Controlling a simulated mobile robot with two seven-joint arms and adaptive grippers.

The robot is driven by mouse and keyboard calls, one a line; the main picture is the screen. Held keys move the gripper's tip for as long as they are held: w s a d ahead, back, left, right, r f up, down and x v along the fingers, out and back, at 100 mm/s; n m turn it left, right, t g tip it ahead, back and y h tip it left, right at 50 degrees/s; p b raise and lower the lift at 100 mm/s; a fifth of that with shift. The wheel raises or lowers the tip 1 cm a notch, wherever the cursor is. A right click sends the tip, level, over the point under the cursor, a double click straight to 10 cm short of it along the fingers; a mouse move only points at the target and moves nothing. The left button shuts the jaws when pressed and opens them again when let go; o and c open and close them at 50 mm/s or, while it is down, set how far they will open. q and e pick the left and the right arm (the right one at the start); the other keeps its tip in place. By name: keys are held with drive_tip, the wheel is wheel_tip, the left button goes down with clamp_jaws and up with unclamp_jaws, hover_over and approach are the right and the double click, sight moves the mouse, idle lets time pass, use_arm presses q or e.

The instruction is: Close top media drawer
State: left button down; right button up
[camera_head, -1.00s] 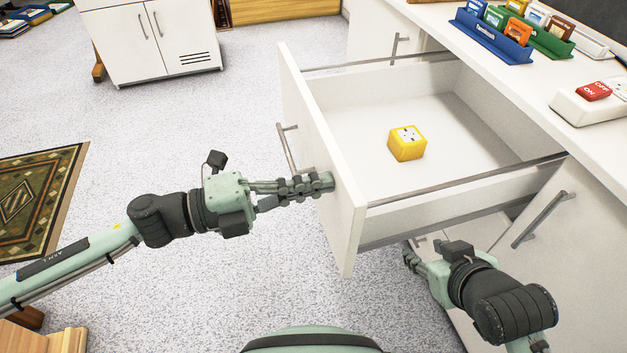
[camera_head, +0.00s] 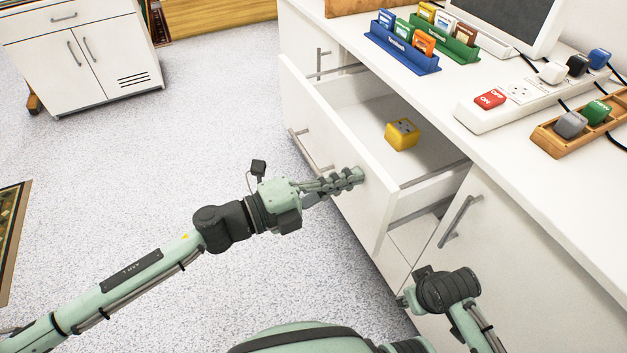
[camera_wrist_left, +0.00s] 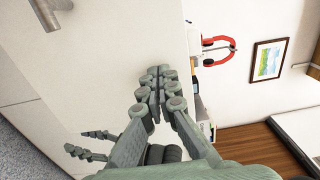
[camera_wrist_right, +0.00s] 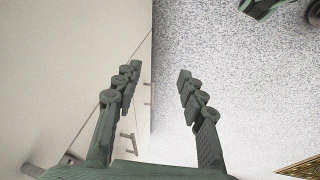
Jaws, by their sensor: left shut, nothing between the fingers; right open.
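The top drawer (camera_head: 342,165) is white and partly pulled out from the counter. Its front carries a grey bar handle (camera_head: 308,150). A yellow cube (camera_head: 402,135) with a socket-like face sits inside it. My left gripper (camera_head: 358,176) is shut and empty, with its fingertips at the drawer front, right of the handle. In the left wrist view the shut fingers (camera_wrist_left: 157,75) appear against the white front. My right gripper (camera_wrist_right: 155,85) is open and empty beside white cabinet fronts, low near the counter. In the head view its fingers are mostly hidden.
The white counter (camera_head: 545,160) holds blue and green card racks (camera_head: 403,47), a power strip (camera_head: 505,103), a wooden plug tray (camera_head: 590,130) and a screen. A closed cabinet door with a handle (camera_head: 460,222) lies right of the drawer. The floor (camera_head: 150,170) at left is clear.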

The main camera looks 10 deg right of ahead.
use_arm(q)
drive_tip(key=x, duration=1.7)
drive_tip(key=shift+w+d+b, duration=0.2)
drive_tip(key=shift+d+b, duration=0.15)
drive_tip(key=shift+d, duration=0.05)
use_arm(e)
drive_tip(key=shift+a+r, duration=0.1)
drive_tip(key=shift+r, duration=0.15)
use_arm(q)
drive_tip(key=shift+r, duration=0.15)
